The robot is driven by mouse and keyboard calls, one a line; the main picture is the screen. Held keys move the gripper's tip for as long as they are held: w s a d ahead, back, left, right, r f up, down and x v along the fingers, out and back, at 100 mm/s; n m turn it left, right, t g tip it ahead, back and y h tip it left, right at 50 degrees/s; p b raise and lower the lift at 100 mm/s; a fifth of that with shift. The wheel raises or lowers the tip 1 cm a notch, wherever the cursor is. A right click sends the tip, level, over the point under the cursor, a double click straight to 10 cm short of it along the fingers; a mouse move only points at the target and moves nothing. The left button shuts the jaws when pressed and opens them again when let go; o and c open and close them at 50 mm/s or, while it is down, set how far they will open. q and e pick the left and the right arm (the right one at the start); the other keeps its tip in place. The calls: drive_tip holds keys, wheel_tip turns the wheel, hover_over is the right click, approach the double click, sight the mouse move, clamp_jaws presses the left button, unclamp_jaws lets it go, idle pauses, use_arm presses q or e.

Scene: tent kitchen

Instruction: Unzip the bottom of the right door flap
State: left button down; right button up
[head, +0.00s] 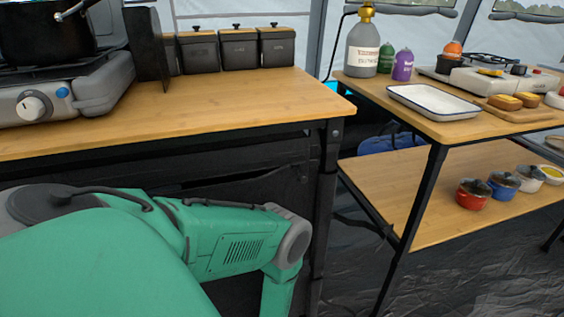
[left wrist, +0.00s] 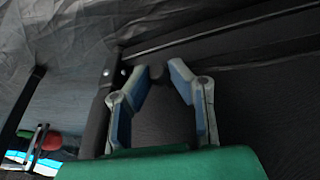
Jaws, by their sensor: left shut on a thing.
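The black fabric door flap (head: 265,190) hangs below the left counter, with its top edge sagging beside the black table leg. The black fabric also fills the right of the left wrist view (left wrist: 260,110), crossed by a dark seam or bar. My green left arm reaches down in front of it in the head view; its gripper is hidden there. In the left wrist view my left gripper (left wrist: 158,75) has its two fingers closed on a small dark piece, probably the zipper pull (left wrist: 157,71), at the fabric. The zipper line itself is too dark to make out. My right gripper is out of view.
The left counter (head: 200,115) holds a stove (head: 60,95) and dark canisters (head: 240,48). The right table (head: 455,130) carries a tray and food, with small pots (head: 473,193) on its lower shelf. Table leg (head: 325,220) stands close right of my arm.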

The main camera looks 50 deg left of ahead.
use_arm(q)
drive_tip(key=c, duration=1.4)
unclamp_jaws()
drive_tip(key=shift+c, duration=0.2)
drive_tip(key=s+d+r, duration=0.1)
drive_tip(key=s+d, duration=0.5)
drive_tip(key=s, duration=0.4)
drive_tip(key=shift+s+d, duration=0.25)
drive_tip(key=shift+d, duration=0.15)
